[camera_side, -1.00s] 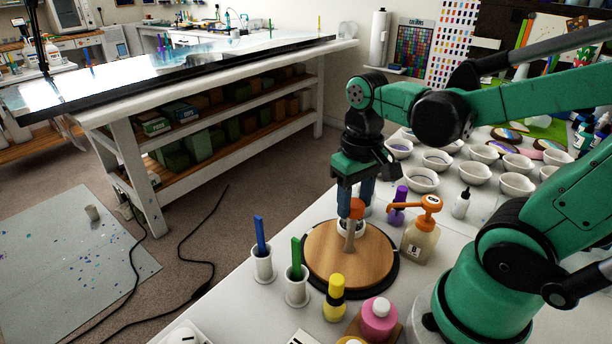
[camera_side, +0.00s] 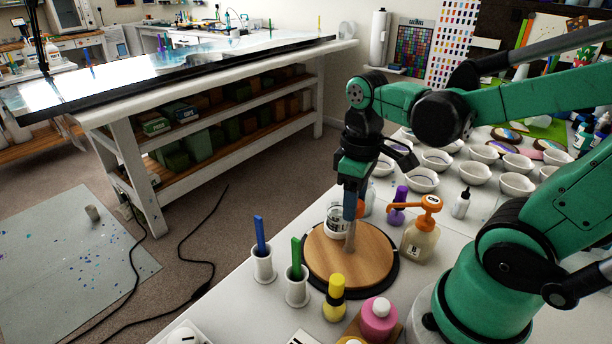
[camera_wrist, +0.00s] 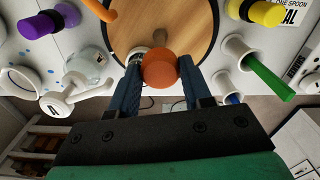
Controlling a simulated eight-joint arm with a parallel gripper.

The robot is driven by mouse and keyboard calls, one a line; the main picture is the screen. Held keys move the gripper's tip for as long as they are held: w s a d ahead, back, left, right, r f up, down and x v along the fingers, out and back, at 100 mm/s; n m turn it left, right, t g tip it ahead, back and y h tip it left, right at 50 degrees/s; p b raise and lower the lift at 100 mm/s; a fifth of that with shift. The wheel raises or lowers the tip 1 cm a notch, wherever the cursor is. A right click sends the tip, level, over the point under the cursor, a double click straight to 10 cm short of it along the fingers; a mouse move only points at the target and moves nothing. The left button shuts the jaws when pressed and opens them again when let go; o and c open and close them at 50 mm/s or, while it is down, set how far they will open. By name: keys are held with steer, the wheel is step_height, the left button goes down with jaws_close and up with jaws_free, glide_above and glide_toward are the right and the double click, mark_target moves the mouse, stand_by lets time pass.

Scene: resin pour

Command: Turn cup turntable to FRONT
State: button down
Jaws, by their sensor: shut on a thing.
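The cup turntable (camera_side: 322,262) is a round wooden disc on a dark base, standing on the white table. A wooden peg (camera_side: 350,241) rises from it. In the wrist view an orange knob (camera_wrist: 160,68) tops the peg, over the disc (camera_wrist: 190,30). My gripper (camera_side: 352,208) points down and is shut on the knob, one finger on each side; it also shows in the wrist view (camera_wrist: 160,75). A white cup with dark lettering (camera_side: 332,222) sits near the disc's far-left rim, partly behind the fingers.
Close to the disc stand holders with a blue stick (camera_side: 261,235) and a green stick (camera_side: 296,258), a yellow bottle (camera_side: 336,300), a pink bottle (camera_side: 378,318), an orange-topped pump bottle (camera_side: 420,238) and a purple bottle (camera_side: 398,208). Several white bowls (camera_side: 475,173) fill the back right.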

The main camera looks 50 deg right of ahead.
steer(key=shift+n, duration=3.5)
steer(key=shift+c, duration=1.9)
jaws_free()
steer(key=shift+r, duration=2.85)
steer(key=shift+f, duration=0.1)
